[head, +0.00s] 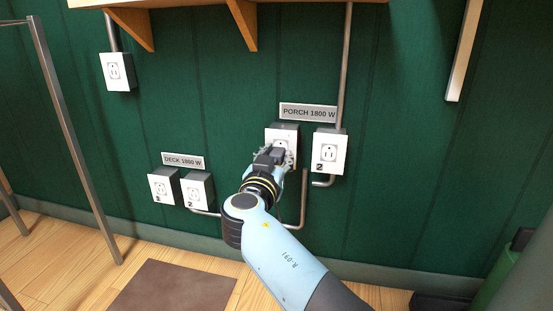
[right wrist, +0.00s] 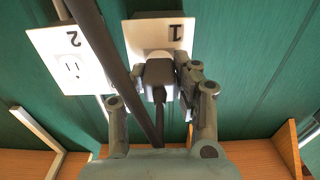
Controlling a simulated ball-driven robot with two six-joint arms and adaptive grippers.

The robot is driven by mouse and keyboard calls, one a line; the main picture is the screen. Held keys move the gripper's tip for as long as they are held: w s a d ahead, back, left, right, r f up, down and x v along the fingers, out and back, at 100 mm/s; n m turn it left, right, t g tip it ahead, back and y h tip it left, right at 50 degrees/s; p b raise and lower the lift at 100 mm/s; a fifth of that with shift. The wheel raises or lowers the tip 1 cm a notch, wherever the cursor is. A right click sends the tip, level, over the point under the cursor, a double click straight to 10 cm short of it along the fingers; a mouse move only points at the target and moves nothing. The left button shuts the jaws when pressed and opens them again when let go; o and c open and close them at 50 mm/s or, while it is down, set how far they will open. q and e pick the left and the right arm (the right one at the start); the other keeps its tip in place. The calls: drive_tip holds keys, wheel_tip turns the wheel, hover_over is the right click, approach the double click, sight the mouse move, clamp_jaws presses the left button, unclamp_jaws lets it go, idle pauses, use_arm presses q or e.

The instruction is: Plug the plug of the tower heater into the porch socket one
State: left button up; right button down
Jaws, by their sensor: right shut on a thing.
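Porch socket one (head: 283,131) is a white wall box under the PORCH 1800 W sign (head: 308,112). Its lower part is hidden by my right gripper (head: 277,156). In the right wrist view, upside down, the socket (right wrist: 150,33) bears the number 1. The right gripper (right wrist: 160,88) is shut on a black plug (right wrist: 158,74), which overlaps the socket's face. I cannot tell whether its prongs are in. A dark cord (right wrist: 160,112) trails from the plug toward the wrist. I cannot make out the tower heater. My left gripper is out of view.
Porch socket two (head: 328,152) is close on the right, with a conduit (head: 346,60) above it. Two deck sockets (head: 163,187) (head: 197,190) are lower left. Another socket (head: 117,71) is upper left. A bracketed wooden shelf (head: 200,5) overhangs. A metal-legged frame (head: 70,130) stands left.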

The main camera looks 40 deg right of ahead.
drive_tip(key=shift+w+d, duration=0.25)
drive_tip(key=shift+d, duration=0.05)
drive_tip(key=c, duration=0.9)
unclamp_jaws()
